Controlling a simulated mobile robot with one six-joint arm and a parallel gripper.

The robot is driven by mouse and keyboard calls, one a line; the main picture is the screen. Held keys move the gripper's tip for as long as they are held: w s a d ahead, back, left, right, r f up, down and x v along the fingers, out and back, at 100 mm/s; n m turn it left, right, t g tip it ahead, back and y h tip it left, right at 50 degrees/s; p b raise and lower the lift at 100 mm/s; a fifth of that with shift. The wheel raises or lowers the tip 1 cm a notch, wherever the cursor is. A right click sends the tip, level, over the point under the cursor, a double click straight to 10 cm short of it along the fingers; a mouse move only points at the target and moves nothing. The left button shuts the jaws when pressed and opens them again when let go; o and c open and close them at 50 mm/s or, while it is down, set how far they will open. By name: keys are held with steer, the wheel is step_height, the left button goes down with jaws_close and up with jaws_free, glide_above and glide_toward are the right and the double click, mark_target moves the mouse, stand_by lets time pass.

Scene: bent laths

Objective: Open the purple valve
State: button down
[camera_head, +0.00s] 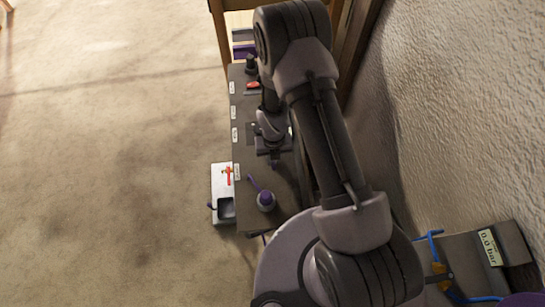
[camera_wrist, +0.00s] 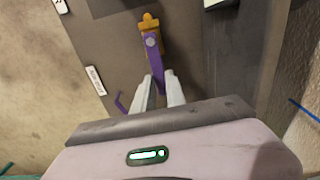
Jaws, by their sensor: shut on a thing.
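The purple valve shows in the wrist view, with an orange body (camera_wrist: 149,22) and a long purple lever (camera_wrist: 153,52) running toward my gripper. My gripper (camera_wrist: 158,78) is shut on the free end of the lever, with one pale finger on each side. The lever lies roughly in line with the orange body. In the head view my gripper (camera_head: 273,152) is over the dark bench, and my arm and wrist hide most of the valve.
The dark bench (camera_head: 250,215) carries white labels along its left edge. A purple-topped object (camera_head: 265,199) with a hooked purple handle stands near its front. A white unit (camera_head: 222,192) adjoins its left. Wall close right; open floor left.

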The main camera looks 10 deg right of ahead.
mark_target(273, 162)
steer(key=c, duration=1.4)
jaws_free()
steer(key=shift+o, duration=0.2)
step_height(273, 162, up, 17)
steer(key=p, duration=1.1)
steer(key=shift+r, duration=0.2)
